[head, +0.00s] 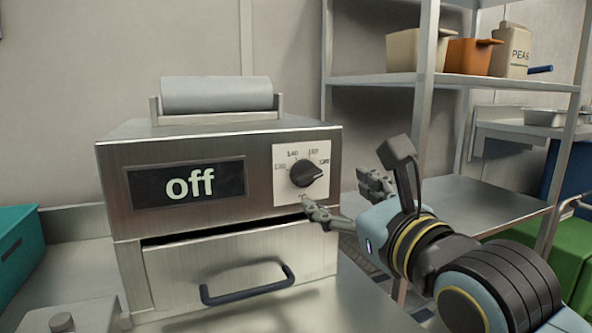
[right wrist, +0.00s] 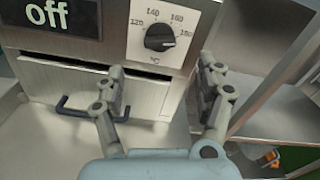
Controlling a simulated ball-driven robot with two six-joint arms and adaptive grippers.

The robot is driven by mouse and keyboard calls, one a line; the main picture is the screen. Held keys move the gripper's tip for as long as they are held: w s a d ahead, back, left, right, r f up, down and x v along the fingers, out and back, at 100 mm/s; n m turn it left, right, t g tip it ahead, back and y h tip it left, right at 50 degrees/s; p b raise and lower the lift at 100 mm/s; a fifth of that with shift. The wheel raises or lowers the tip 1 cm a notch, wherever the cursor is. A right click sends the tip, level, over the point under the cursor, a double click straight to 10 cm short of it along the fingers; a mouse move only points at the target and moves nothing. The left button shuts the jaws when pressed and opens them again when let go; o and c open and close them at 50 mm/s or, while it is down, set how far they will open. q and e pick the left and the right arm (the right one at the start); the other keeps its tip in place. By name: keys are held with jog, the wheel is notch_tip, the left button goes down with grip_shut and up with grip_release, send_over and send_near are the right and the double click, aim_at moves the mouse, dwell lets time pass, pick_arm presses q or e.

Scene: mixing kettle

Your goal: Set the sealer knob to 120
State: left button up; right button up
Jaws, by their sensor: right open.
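The sealer (head: 220,180) is a steel box whose display (head: 187,183) reads "off". Its black knob (head: 306,173) sits on a white dial plate at the right of the front, with marks from 120 on the left to 180 on the right. The knob (right wrist: 158,37) shows whole in the right wrist view; its exact pointer direction is hard to tell. My right gripper (head: 338,190) is open and empty, in front of and slightly below and right of the knob. In the right wrist view its fingers (right wrist: 162,66) are spread below the dial, apart from the knob.
A drawer with a dark handle (head: 247,284) is below the display. A roll (head: 216,95) lies on top of the sealer. A steel shelf (head: 460,82) with bins stands at the right. A teal crate (head: 20,250) is at the left.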

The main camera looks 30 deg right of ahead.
aim_at(311, 177)
jog(key=w, duration=0.8)
jog(key=shift+w+d+b, duration=0.25)
jog(key=shift+w+b, duration=0.1)
jog(key=shift+b, duration=0.05)
jog(key=shift+w, duration=0.8)
pick_arm(q)
jog(key=s, duration=0.1)
jog(key=s+f, duration=0.1)
jog(key=shift+s+g, duration=0.3)
jog(key=shift+s, duration=0.05)
